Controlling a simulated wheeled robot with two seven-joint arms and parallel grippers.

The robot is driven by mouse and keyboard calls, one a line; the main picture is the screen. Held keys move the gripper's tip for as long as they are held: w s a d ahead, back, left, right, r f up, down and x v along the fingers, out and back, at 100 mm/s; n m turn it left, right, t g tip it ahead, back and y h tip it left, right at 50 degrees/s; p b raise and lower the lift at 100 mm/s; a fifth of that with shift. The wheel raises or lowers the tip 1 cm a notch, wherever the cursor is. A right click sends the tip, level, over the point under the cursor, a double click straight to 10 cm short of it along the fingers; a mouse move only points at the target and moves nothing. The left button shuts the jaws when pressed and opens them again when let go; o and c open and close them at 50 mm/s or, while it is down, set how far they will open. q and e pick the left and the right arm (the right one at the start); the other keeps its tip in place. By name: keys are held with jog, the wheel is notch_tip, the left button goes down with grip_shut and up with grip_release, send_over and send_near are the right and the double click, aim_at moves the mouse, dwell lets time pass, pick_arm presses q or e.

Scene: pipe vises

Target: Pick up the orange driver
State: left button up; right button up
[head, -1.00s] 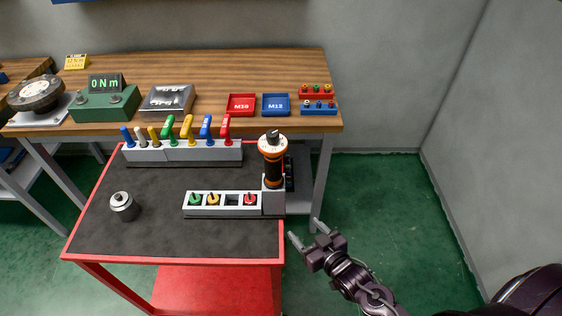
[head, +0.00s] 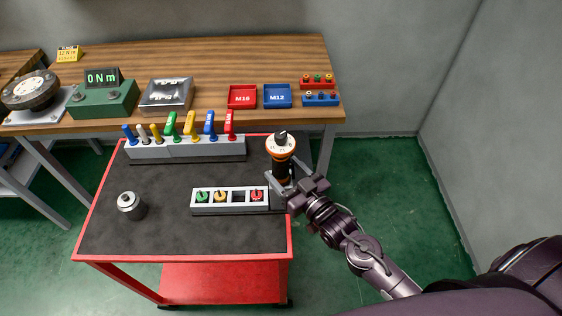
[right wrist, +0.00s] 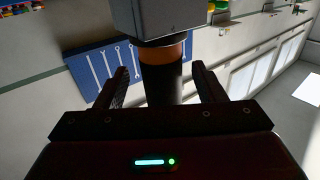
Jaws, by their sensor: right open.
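The orange driver (head: 281,157) stands upright at the right end of the cart, with a white and orange top and a black lower body. Its lower part is partly hidden by my right gripper (head: 287,183). That gripper is open, its fingers on either side of the driver's lower body. In the right wrist view the driver's dark shaft and orange band (right wrist: 165,70) show between the two open fingers (right wrist: 160,88). My left gripper is not in view.
A grey rack with green, yellow and red bits (head: 229,199) sits left of the driver on the cart (head: 165,222). Behind is a rack of coloured handles (head: 190,148). A metal cylinder (head: 130,205) stands at left. A wooden bench (head: 215,58) holds trays and a torque display.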

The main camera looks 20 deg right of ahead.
aim_at(277, 161)
jog(key=x, duration=0.3)
jog(key=shift+s+a+r+p, duration=0.1)
jog(key=shift+r+p, duration=0.25)
jog(key=shift+p, duration=0.05)
jog(key=shift+w+a+f, duration=0.15)
jog(key=shift+w, duration=0.3)
jog(key=c, duration=1.4)
jog(key=shift+o, duration=0.2)
